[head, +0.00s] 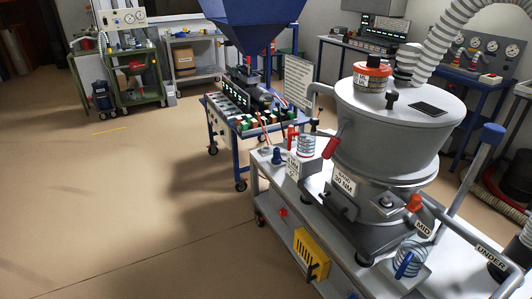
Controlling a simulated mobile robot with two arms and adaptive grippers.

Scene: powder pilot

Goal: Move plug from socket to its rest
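A small blue plug-like piece (277,156) stands upright at the left end of the grey machine bench (262,178), beside a white labelled block (302,167). A blue-handled piece (403,265) sits at a coiled grey hose or cable (411,252) near the bench's front. I cannot tell for certain which of these is the plug, nor which part is its socket or its rest. Neither of my grippers shows clearly in the head view.
A large grey round vessel (395,125) with a red-topped fitting stands on the bench. A yellow basket (311,254) hangs below. A blue hopper (252,22) over a trolley stands behind. The floor (80,210) at left is clear.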

